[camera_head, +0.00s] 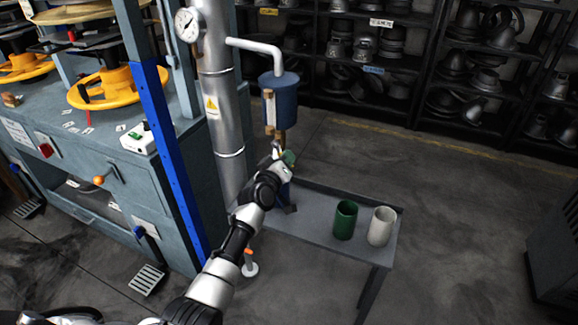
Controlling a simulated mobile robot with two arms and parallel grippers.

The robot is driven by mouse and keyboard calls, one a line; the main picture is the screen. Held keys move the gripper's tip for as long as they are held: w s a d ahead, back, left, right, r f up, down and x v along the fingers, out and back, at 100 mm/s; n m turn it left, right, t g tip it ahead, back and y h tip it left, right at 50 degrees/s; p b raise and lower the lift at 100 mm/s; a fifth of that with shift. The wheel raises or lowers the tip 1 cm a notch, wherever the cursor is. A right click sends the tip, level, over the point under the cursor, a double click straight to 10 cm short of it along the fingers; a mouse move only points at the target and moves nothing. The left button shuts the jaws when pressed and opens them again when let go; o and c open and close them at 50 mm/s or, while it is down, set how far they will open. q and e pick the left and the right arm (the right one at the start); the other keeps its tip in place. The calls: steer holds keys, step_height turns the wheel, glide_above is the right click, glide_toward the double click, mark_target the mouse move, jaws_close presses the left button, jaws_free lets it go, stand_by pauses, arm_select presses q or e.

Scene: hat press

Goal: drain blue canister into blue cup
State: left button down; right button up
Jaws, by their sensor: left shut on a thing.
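The blue canister (284,100) hangs beside the silver column, with a tan strip on its left side and a brass-coloured outlet (280,135) below. My left gripper (283,156) is just under this outlet, shut on a small green part (289,158) that looks like a valve handle. The wrist hides much of the grip. Some blue (284,190) shows behind my wrist, low under the canister; I cannot tell whether it is the blue cup. My right gripper is not in view.
A grey table (305,228) stands below the canister. A green cup (345,221) and a white cup (381,227) stand upright at its right end. A blue press machine (105,180) is on the left. Floor to the right is clear, up to a dark cabinet (555,240).

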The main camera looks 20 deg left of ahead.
arm_select(q)
steer(key=shift+d+r+n, duration=0.2)
steer(key=shift+r+n, duration=0.05)
steer(key=shift+n, duration=0.25)
steer(key=shift+d+r+n+p, duration=0.1)
steer(key=shift+r+n+p, duration=0.15)
steer(key=shift+n, duration=0.25)
steer(key=shift+d+r+n+p, duration=0.1)
steer(key=shift+n+p, duration=0.2)
steer(key=shift+n, duration=0.2)
steer(key=n, duration=0.1)
steer(key=r+n+p, duration=0.1)
steer(key=n, duration=0.2)
steer(key=shift+d+r+p, duration=0.25)
steer(key=shift+d+p, duration=0.1)
steer(key=shift+r+n+p, duration=0.3)
steer(key=shift+n, duration=0.5)
steer(key=shift+r+n, duration=0.15)
steer(key=shift+n, duration=0.25)
steer(key=c, duration=1)
jaws_free()
steer(key=shift+c, duration=0.2)
steer(key=shift+s, duration=0.15)
